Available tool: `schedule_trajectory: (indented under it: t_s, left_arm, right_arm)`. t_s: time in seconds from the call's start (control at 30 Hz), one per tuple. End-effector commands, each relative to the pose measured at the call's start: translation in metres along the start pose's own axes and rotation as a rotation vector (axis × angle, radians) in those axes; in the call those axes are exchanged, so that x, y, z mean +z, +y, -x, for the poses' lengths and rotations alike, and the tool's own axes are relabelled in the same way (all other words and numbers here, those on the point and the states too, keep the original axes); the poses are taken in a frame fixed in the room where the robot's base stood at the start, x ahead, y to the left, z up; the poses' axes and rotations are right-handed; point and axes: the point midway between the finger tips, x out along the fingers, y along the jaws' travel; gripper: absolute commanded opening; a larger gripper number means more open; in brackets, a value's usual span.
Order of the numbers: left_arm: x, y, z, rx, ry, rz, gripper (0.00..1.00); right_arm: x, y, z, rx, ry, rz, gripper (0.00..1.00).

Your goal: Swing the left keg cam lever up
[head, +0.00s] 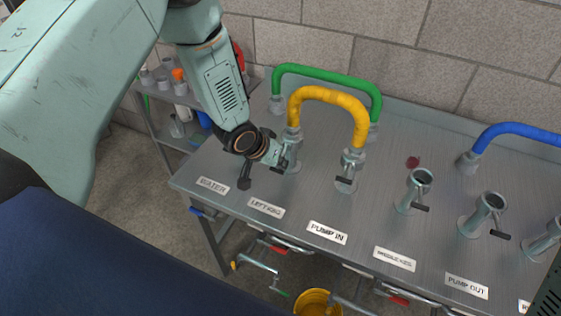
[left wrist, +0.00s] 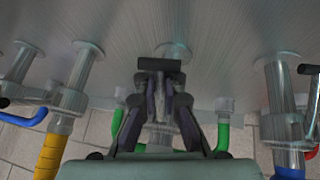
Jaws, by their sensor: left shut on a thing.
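The left keg coupling (head: 293,158) is a grey metal fitting behind the "LEFT KEG" label (head: 266,208), with one end of the yellow hose (head: 328,97) on top. My left gripper (head: 276,160) is at its front left side, low over the table. In the left wrist view, the cam lever's dark crossbar (left wrist: 159,64) shows just past the fingertips, and my left gripper (left wrist: 160,100) is shut on the lever's stem. The gripper hides most of the fitting behind it. The lever's exact angle is hard to tell. My right gripper is not in view.
The yellow hose's other end is on the pump in coupling (head: 350,165), close on the right. A green hose (head: 325,78) arches behind. Open couplings (head: 414,190) stand further right, beside a blue hose (head: 515,131). A yellow bucket (head: 315,303) is below the table front.

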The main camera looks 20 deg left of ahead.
Motion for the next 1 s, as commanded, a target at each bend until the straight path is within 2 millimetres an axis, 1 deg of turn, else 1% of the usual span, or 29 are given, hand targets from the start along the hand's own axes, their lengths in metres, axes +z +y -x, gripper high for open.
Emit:
schedule_trajectory:
  t_s: [0.1, 0.13, 0.37, 0.63, 0.73, 0.87, 1.0]
  left_arm:
    - [-0.001, 0.0, 0.001, 0.0, 0.003, 0.003, 0.0]
    - [-0.001, 0.0, 0.001, 0.0, 0.003, 0.003, 0.1]
    - [-0.001, 0.0, 0.001, 0.0, 0.003, 0.001, 0.29]
    - [-0.001, 0.0, 0.0, 0.001, 0.003, 0.0, 0.29]
    - [-0.002, 0.0, 0.004, 0.0, 0.004, 0.001, 0.29]
    - [-0.003, -0.001, 0.021, 0.0, 0.005, 0.002, 0.29]
    - [-0.002, -0.001, 0.047, 0.0, 0.006, 0.005, 0.29]
  right_arm:
    - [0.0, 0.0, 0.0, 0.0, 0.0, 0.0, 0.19]
    - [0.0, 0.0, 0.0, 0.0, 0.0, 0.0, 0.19]
    - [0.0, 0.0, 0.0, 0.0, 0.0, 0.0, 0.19]
    - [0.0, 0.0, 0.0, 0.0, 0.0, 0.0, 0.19]
    - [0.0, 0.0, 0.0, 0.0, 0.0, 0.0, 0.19]
    - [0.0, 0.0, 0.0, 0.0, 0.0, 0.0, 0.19]
    - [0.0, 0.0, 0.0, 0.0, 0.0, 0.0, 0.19]
